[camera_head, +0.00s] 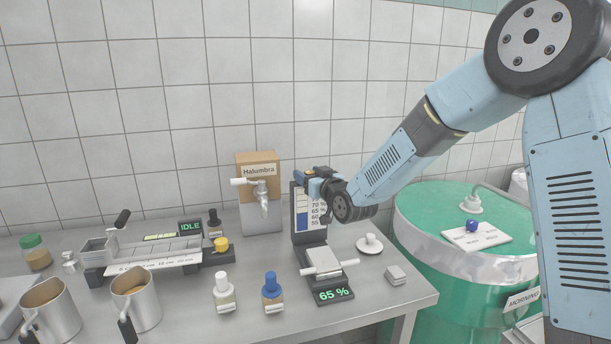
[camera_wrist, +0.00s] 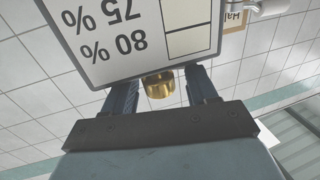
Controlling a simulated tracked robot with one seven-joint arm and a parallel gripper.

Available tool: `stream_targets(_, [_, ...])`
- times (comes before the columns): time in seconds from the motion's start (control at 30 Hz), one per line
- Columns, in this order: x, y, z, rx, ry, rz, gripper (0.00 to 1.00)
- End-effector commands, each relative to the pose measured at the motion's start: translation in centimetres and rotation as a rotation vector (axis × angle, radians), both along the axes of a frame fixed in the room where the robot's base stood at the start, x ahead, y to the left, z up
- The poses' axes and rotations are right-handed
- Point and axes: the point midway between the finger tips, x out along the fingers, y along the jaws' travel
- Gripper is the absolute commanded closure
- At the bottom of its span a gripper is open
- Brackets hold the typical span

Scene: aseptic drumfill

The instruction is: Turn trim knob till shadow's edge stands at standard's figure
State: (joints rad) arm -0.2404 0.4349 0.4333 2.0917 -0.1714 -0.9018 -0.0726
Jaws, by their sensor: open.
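The refractometer-like stand (camera_head: 309,239) has an upright scale panel (camera_head: 302,212) with figures around 55 to 70 and a blue area whose top edge looks near 65. Its green display (camera_head: 334,294) reads 65 %. In the wrist view the panel (camera_wrist: 109,60) is upside down, showing 75 % and 80 %. A brass trim knob (camera_wrist: 159,86) sits at the panel's edge. My gripper (camera_head: 310,178) is at the panel's top. In the wrist view my gripper (camera_wrist: 160,94) is open, one finger on either side of the knob, with gaps visible. The knob is not distinguishable in the head view.
A white-capped bottle (camera_head: 224,293) and a blue-capped bottle (camera_head: 272,292) stand left of the display. A Halumbra box with a tap (camera_head: 259,205) stands behind. A bench device (camera_head: 155,252) shows IDLE. Metal jugs (camera_head: 137,300) stand at front left. A green drum (camera_head: 440,262) is at right.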

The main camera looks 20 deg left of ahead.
Motion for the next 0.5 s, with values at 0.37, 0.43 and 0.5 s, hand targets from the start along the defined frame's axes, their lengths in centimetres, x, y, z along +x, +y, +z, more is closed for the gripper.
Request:
stream_targets(0.37, [0.09,0.03,0.03,0.001,-0.001,0.0,0.52])
stream_targets(0.43, [0.09,0.03,0.03,0.001,-0.001,0.0,0.59])
stream_targets(0.5, [0.09,0.02,0.04,0.001,-0.001,0.0,0.66])
